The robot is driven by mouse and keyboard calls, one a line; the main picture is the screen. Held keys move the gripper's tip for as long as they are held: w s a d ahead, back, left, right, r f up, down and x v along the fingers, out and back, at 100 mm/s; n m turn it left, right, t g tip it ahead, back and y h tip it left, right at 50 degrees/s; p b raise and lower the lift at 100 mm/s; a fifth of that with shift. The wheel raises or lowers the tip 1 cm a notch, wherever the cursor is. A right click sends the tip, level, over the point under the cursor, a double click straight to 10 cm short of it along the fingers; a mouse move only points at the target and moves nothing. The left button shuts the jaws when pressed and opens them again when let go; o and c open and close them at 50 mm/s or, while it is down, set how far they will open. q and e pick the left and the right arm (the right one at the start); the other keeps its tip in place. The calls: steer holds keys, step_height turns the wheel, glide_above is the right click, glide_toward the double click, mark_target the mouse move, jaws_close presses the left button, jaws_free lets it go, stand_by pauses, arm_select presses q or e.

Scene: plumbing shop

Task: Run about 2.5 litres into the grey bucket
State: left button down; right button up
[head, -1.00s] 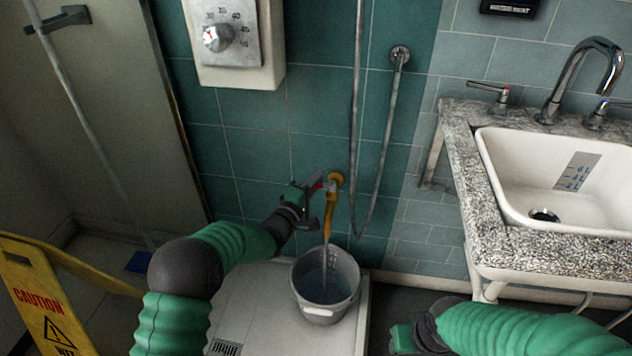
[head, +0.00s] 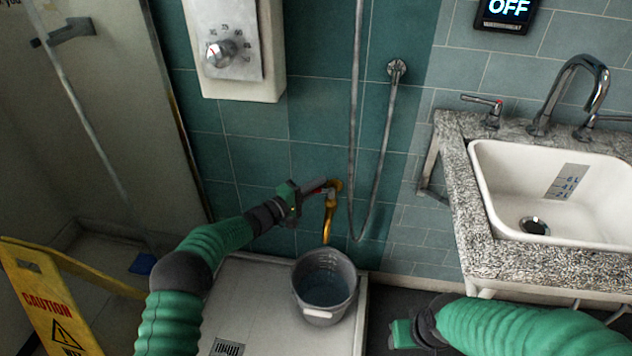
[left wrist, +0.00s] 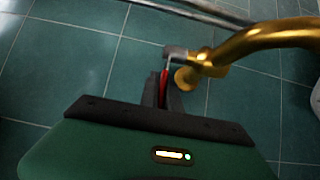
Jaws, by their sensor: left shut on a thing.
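The grey bucket (head: 318,312) stands upright in the shower tray under the brass tap (head: 330,218). Water (head: 322,289) lies in it, with marks on its inner wall too small to read. No stream shows between the spout and the water. My left gripper (head: 316,187) is at the tap; the left wrist view shows its dark fingers shut on the red lever (left wrist: 164,88) beside the brass tap body (left wrist: 240,48). My right gripper (head: 402,335) is low at the bottom, right of the tray; its fingers cannot be made out.
A white sink (head: 560,195) in a speckled counter stands at the right. A dial box (head: 235,80) and a hose (head: 355,130) are on the wall. A yellow caution sign (head: 50,310) stands at left. The tray floor (head: 255,290) is clear left of the bucket.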

arm_select(q)
steer(key=shift+w+d+f+m+g+h+b, duration=0.15)
steer(key=shift+m+g+h+b, duration=0.15)
steer(key=shift+m+g, duration=0.15)
steer(key=shift+w+d+m+g+h+b, duration=0.1)
steer(key=shift+m+g+h+b, duration=0.05)
steer(key=shift+m+g+h, duration=0.25)
steer(key=c, duration=1.6)
jaws_free()
steer(key=shift+f, duration=0.1)
steer(key=shift+o, duration=0.2)
steer(key=shift+a, duration=0.1)
